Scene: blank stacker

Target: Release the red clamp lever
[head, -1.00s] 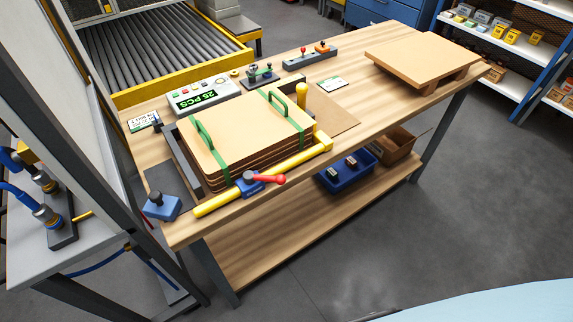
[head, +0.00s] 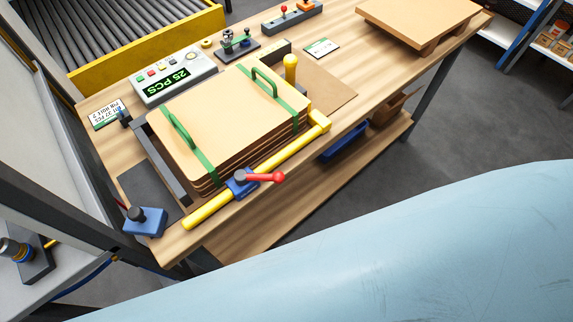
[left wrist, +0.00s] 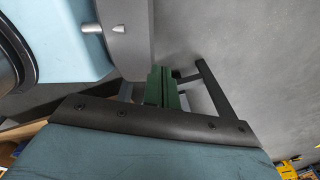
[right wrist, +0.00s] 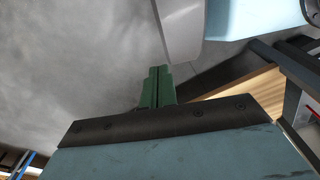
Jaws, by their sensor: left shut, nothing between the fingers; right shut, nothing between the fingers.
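The red clamp lever (head: 264,177) sits on a blue clamp block (head: 240,184) on the yellow bar (head: 282,165) along the bench's front side. Neither gripper shows in the head view. In the left wrist view my left gripper (left wrist: 162,75) has its green fingers together with nothing between them, over grey floor. In the right wrist view my right gripper (right wrist: 158,75) is also shut and empty, with a wooden surface to its right. Neither gripper is seen touching the lever.
A strapped stack of tan boards (head: 215,115) lies behind the yellow bar. The counter box (head: 174,79) reads 25 PCS. A blue block with a black knob (head: 145,221) stands at the bench's near left corner. A tan board on supports (head: 425,25) is at the far right.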

